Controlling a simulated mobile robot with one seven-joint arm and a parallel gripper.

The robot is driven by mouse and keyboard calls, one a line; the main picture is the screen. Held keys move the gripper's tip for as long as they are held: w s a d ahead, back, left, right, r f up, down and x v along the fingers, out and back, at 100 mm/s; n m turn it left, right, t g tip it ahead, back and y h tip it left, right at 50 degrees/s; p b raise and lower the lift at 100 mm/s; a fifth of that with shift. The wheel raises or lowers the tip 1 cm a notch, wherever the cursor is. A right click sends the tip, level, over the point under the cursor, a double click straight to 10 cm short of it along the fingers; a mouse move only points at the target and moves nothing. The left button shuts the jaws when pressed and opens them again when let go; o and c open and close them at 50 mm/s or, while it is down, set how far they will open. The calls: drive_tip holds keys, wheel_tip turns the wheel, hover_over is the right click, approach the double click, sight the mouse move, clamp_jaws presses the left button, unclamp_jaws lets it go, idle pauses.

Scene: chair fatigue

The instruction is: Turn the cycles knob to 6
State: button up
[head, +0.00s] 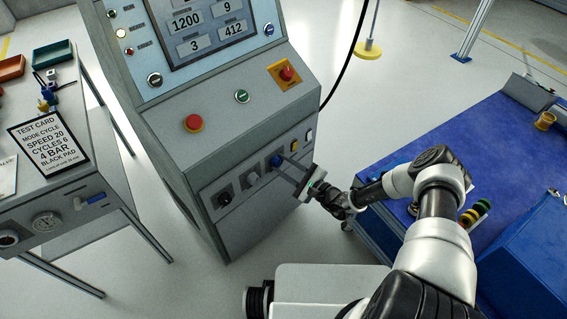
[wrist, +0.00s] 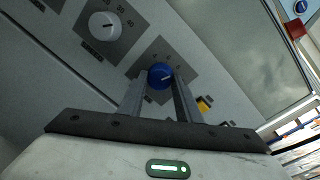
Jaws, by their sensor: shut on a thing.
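The cycles knob appears to be the blue round knob (wrist: 160,76) on the machine's lower front panel. It has a light pointer line and sits on a dark square plate with small marks, too blurred to read surely. In the head view the blue knob (head: 276,160) is partly covered by my fingers. My gripper (head: 281,164) reaches in from the right and is shut on the blue knob, one finger on each side. The fingers also show around it in the wrist view (wrist: 161,88). The test card (head: 47,142) on the left bench reads CYCLES 6.
A grey-white knob (wrist: 104,26) is beside the blue one, and a black knob (head: 225,198) is further left. A yellow switch (head: 294,146) is close on the right. A red button (head: 193,123) is on the sloped console above. A blue-topped table (head: 390,185) stands right.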

drive_tip(key=n+p, duration=0.2)
drive_tip(key=n, duration=0.1)
drive_tip(key=shift+r+n, duration=0.2)
drive_tip(key=shift+n, duration=0.1)
drive_tip(key=n+h+p, duration=0.1)
drive_tip(key=n+p, duration=0.1)
drive_tip(key=n, duration=0.1)
drive_tip(key=shift+n+p, duration=0.3)
drive_tip(key=shift+f, duration=0.1)
drive_tip(key=o, duration=1)
drive_tip(key=shift+o, duration=0.2)
drive_tip(key=p+v, duration=0.1)
drive_tip(key=v, duration=1.6)
drive_tip(key=shift+s+f, duration=0.2)
drive_tip(key=shift+s, duration=0.15)
